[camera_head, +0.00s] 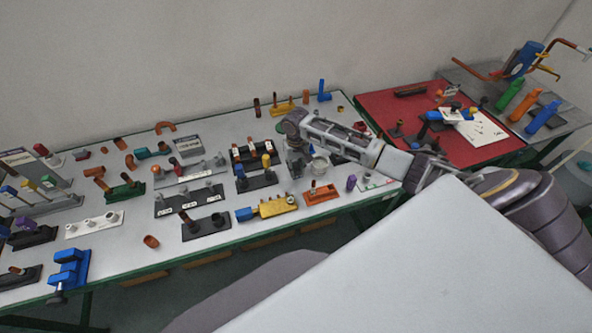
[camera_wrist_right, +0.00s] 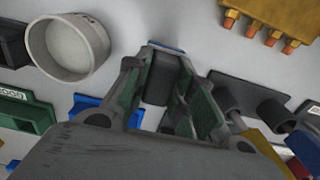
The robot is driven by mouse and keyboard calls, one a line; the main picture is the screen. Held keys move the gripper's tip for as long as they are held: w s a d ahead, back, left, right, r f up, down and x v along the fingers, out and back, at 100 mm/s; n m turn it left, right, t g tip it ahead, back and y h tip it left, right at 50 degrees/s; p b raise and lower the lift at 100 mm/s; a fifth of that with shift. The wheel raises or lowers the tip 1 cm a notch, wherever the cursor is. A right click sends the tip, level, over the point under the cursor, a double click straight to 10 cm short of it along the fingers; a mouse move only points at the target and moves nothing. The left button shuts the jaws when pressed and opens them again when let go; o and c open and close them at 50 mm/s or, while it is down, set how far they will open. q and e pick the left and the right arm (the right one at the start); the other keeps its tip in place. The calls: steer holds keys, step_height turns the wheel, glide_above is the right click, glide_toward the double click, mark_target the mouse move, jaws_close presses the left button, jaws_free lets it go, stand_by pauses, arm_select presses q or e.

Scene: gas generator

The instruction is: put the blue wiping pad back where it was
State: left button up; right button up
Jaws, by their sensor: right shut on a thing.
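My right gripper (camera_head: 296,168) is low over the grey-white table, beside a small grey cup (camera_head: 319,165). In the right wrist view its green-lined fingers (camera_wrist_right: 170,90) are closed on a dark, block-like grip (camera_wrist_right: 157,88). A thin blue edge (camera_wrist_right: 166,46) shows just beyond the fingertips, and this looks like the blue wiping pad. Most of the pad is hidden by the fingers. In the head view the gripper hides it, and I cannot tell whether it touches the table. My left gripper is out of view.
The cup (camera_wrist_right: 68,45) is close by in the wrist view. Dark peg stands (camera_head: 256,180), a yellow block (camera_head: 275,207) and an orange block (camera_head: 320,194) crowd around. A red mat (camera_head: 390,102) lies to the right. A small bare strip (camera_head: 345,108) shows behind the arm.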

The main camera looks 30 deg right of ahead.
mark_target(296, 166)
steer(key=shift+f, duration=0.95)
steer(key=shift+f, duration=0.15)
steer(key=o, duration=1)
step_height(296, 166, up, 12)
steer(key=shift+r+b, duration=0.15)
steer(key=shift+b, duration=0.3)
steer(key=shift+s, duration=0.1)
